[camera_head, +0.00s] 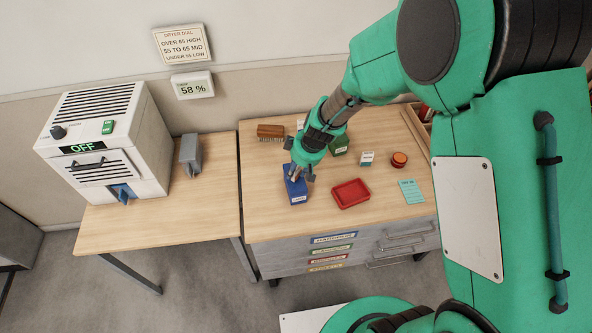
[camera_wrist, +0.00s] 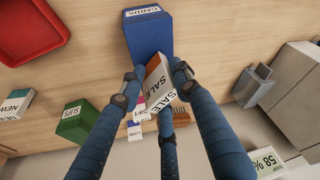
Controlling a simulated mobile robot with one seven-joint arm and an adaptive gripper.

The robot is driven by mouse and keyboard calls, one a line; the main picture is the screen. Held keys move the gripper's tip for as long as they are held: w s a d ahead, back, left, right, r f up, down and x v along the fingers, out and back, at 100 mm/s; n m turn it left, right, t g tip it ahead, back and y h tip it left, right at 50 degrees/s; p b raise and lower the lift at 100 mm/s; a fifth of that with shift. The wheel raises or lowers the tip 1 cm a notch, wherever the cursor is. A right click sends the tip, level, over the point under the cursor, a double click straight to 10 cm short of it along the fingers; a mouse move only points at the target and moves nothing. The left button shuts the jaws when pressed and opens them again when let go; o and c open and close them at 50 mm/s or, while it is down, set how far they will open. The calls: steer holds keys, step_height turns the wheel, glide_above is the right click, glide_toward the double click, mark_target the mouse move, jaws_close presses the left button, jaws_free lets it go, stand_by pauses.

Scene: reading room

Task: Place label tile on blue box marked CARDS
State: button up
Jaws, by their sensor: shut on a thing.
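The blue box (camera_head: 295,190) stands on the cabinet top near its front left, and its CARDS label shows in the wrist view, where the box (camera_wrist: 149,38) is at the top. My gripper (camera_head: 298,173) is just above or beside the box in the head view. In the wrist view my gripper (camera_wrist: 154,85) is shut on a small tile (camera_wrist: 159,84), white and orange-brown with SALE lettering. The tile is tilted in the picture and close to the box. I cannot tell whether it touches the box.
A red tray (camera_head: 351,193) lies right of the blue box. A green box (camera_head: 340,144), a small white box (camera_head: 367,158), an orange round item (camera_head: 399,159), a teal card (camera_head: 411,191) and a brown brush (camera_head: 271,131) are around. A white dryer (camera_head: 105,140) stands on the left table.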

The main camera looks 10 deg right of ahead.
steer(key=shift+f, duration=0.15)
steer(key=o, duration=1.2)
steer(key=shift+c, duration=0.2)
steer(key=p+v, duration=0.2)
steer(key=v, duration=1)
steer(key=shift+r, duration=0.3)
steer(key=s+d+r+m+t, duration=0.1)
steer(key=s+d+r+m, duration=0.1)
steer(key=s+r, duration=0.5)
steer(key=s+d+r+m, duration=0.15)
steer(key=s+r, duration=0.25)
steer(key=r, duration=0.7)
steer(key=s+d+r+m+h, duration=0.1)
steer(key=s+d+r+m, duration=0.1)
steer(key=s, duration=0.5)
steer(key=s+d+r+m+t+h, duration=0.1)
steer(key=s+d+r+m, duration=0.1)
steer(key=s+r, duration=0.3)
steer(key=shift+s+d+r+t, duration=0.25)
steer(key=shift+s+d+t, duration=0.1)
steer(key=shift+s, duration=0.7)
